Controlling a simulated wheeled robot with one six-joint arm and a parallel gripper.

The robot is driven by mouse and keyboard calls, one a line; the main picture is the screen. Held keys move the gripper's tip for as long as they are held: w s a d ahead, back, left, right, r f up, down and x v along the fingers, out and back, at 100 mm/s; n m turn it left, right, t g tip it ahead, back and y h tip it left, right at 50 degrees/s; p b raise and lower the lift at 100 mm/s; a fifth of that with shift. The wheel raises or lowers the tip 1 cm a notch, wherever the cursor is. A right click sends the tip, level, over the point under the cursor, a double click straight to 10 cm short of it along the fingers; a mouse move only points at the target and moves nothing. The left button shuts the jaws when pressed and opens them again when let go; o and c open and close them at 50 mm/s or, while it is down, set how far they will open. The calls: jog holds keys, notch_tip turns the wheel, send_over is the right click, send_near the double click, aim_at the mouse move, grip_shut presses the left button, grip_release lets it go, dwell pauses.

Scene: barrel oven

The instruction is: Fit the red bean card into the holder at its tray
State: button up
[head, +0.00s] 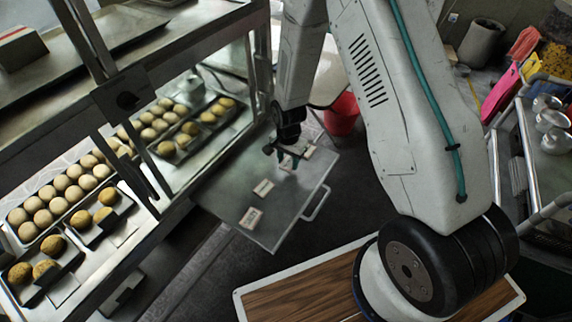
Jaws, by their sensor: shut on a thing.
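My gripper (288,160) is low over a metal pull-out shelf (225,180) beside the display case. It is shut on a small pale card (306,151), partly hidden by the fingers. Its print is too small to read. Two more pale cards lie flat on the shelf: a middle card (263,187) and a near card (250,217) with a reddish mark. I cannot tell which card is the red bean one. In the case, a long tray of pale buns (62,183) and several small trays of yellow-brown buns (105,215) stand in rows. The card holder cannot be made out.
The case's metal posts (130,160) and glass stand between the shelf and the trays. A handle (316,204) juts from the shelf's right edge. A red bucket (341,113) stands behind. A cart with metal pots (545,115) is at the right.

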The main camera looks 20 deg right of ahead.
aim_at(286, 161)
jog(key=shift+w+a+f, duration=0.1)
jog(key=shift+w+a, duration=0.1)
jog(key=shift+w, duration=0.45)
jog(key=shift+s+f, duration=0.1)
jog(key=shift+f, duration=1.6)
jog(key=o, duration=1)
jog(key=shift+f, duration=0.1)
jog(key=shift+c, duration=0.2)
